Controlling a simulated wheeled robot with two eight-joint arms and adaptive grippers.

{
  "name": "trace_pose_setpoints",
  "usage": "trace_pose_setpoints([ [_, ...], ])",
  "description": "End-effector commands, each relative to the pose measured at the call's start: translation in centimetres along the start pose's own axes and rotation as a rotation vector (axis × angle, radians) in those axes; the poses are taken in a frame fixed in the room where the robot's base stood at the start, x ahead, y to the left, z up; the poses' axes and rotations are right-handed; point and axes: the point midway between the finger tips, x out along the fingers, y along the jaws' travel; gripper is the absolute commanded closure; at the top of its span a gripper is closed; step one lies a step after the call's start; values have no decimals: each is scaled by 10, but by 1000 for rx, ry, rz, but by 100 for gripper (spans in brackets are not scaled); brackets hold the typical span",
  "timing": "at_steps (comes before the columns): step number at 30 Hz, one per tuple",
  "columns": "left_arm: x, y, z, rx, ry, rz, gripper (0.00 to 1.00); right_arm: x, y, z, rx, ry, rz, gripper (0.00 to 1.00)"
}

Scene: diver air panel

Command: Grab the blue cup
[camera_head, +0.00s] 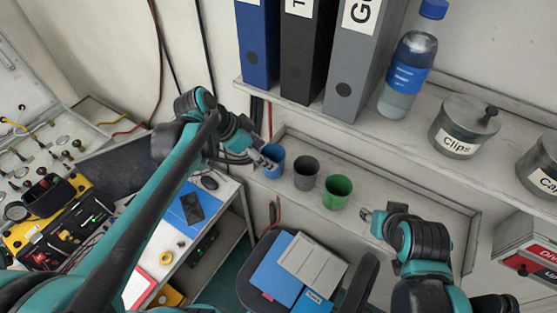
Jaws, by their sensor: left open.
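The blue cup (272,161) stands upright at the left end of the lower shelf (400,196), beside a grey cup (306,172) and a green cup (337,191). My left gripper (262,162) is open at the blue cup's left side, its fingers overlapping the cup's edge in the picture. I cannot tell whether they touch it. My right gripper (368,215) is at the shelf's front, to the right of and below the green cup. It is small in view, and nothing shows in it.
An upper shelf (310,110) above holds blue, black and grey binders, a water bottle (408,72) and a lidded "Clips" tin (463,127). A chair with folders (300,265) stands below. A desk (165,245) with a phone is at left. The lower shelf is clear right of the green cup.

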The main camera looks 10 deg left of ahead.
Motion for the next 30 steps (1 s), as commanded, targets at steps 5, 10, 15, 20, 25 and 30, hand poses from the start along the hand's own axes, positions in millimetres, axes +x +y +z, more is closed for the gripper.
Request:
trace_pose_setpoints([
  [5,24,0,-1,1,0,0,34,0,0,0,0,0,0,60],
  [10,37,-1,0,0,0,0,34,-1,0,-1,0,0,0,60],
  [15,66,0,0,1,-1,0,34,-1,0,-1,0,0,0,60],
  [20,84,0,0,0,0,-1,34,-1,0,-1,0,0,0,60],
  [25,88,0,0,-1,0,-1,34,-1,0,-1,0,0,0,60],
  [30,87,0,0,-1,0,-1,50,-1,0,-1,0,0,0,60],
])
